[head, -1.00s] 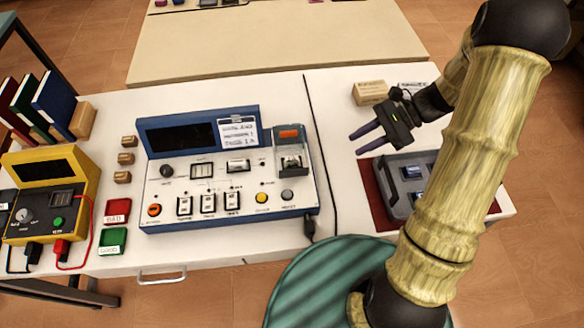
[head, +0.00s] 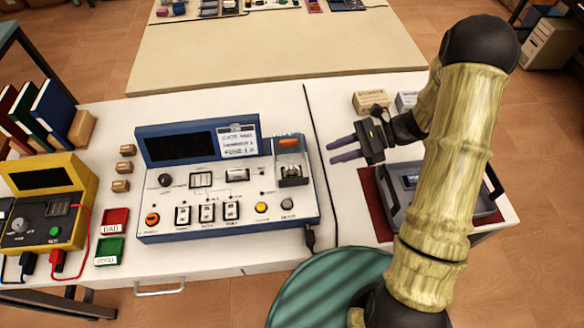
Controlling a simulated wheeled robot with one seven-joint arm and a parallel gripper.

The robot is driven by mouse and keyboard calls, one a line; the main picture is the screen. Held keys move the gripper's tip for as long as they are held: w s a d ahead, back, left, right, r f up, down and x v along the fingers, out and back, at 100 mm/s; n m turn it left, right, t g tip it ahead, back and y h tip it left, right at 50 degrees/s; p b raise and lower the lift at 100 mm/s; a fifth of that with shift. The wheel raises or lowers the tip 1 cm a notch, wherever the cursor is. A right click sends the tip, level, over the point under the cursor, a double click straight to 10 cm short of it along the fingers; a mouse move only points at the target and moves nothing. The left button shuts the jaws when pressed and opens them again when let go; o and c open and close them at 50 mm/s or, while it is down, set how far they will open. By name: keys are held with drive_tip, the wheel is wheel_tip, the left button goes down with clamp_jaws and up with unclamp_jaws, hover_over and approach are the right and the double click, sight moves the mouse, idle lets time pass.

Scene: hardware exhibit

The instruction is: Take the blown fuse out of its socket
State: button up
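A blue and white console (head: 228,213) stands on the white table. At its right end is a bay, seemingly the socket (head: 291,172), with an orange piece (head: 289,143) above it. Small dark and metallic parts show in the bay. I cannot tell which of them is the fuse or whether it is blown. My gripper (head: 337,151) is to the right of the bay and apart from it, seemingly above the table. Its two purple fingers point left at the console, with a gap between them and nothing held.
A grey tray (head: 455,215) on a dark red mat lies at right, partly behind my arm. Red (head: 115,221) and green (head: 109,251) trays and a yellow meter (head: 48,178) stand at left. Small boxes (head: 370,97) are behind my gripper. A black cable (head: 319,180) runs along the console's right side.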

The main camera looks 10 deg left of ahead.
sight(295, 167)
drive_tip(key=x, duration=0.6)
drive_tip(key=shift+p, duration=0.3)
drive_tip(key=shift+a+f, duration=0.1)
drive_tip(key=p+x, duration=0.1)
drive_tip(key=x, duration=0.4)
drive_tip(key=shift+s+f, duration=0.1)
clamp_jaws()
